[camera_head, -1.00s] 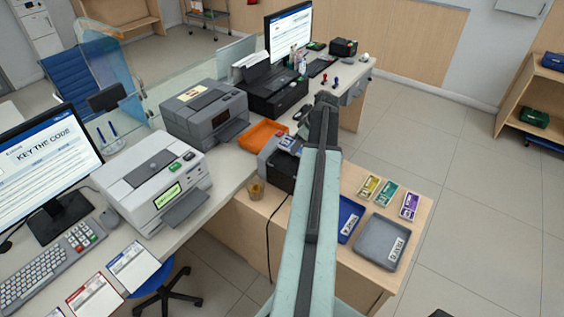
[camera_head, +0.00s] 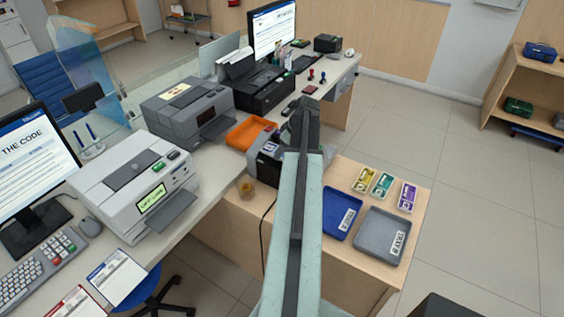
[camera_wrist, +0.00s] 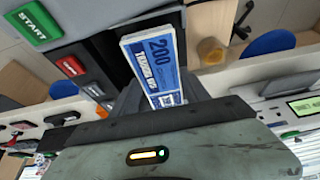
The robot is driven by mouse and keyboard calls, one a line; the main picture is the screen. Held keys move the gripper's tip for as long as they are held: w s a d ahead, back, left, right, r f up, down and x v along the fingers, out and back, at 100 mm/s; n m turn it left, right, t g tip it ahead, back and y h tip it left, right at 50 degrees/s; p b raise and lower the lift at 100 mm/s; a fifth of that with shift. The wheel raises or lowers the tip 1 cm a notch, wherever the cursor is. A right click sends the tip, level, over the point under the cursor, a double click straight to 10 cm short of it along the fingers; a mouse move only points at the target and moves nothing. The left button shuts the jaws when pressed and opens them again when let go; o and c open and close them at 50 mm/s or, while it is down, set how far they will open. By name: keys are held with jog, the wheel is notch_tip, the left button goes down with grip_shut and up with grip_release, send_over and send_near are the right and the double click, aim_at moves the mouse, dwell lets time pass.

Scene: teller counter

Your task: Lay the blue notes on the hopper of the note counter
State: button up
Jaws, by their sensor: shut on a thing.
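The blue notes (camera_wrist: 155,60), a flat bundle marked 200, are held in my gripper (camera_wrist: 165,97) in the wrist view. The gripper is shut on their near end, and they extend forward from it. The note counter (camera_wrist: 85,18) is right beside and behind them, with its green START button at the upper left. The notes overlap the counter's dark part; whether they touch it I cannot tell. In the head view the note counter (camera_head: 262,171) stands on the wooden desk, partly behind my arm, which hides most of the gripper.
An orange tray (camera_head: 250,133) and an amber cup (camera_head: 246,190) are near the counter. A blue tray (camera_head: 338,222), a grey tray (camera_head: 378,248) and yellow (camera_head: 364,180), green (camera_head: 382,185) and purple (camera_head: 407,197) note bundles lie to the right. Grey printers stand left.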

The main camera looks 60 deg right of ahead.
notch_tip(320, 180, down, 3)
jog(key=shift+f+b, duration=0.2)
jog(key=shift+b, duration=1)
jog(key=shift+r, duration=0.25)
jog(key=shift+f, duration=0.2)
jog(key=o, duration=1.5)
jog(key=shift+c, duration=0.2)
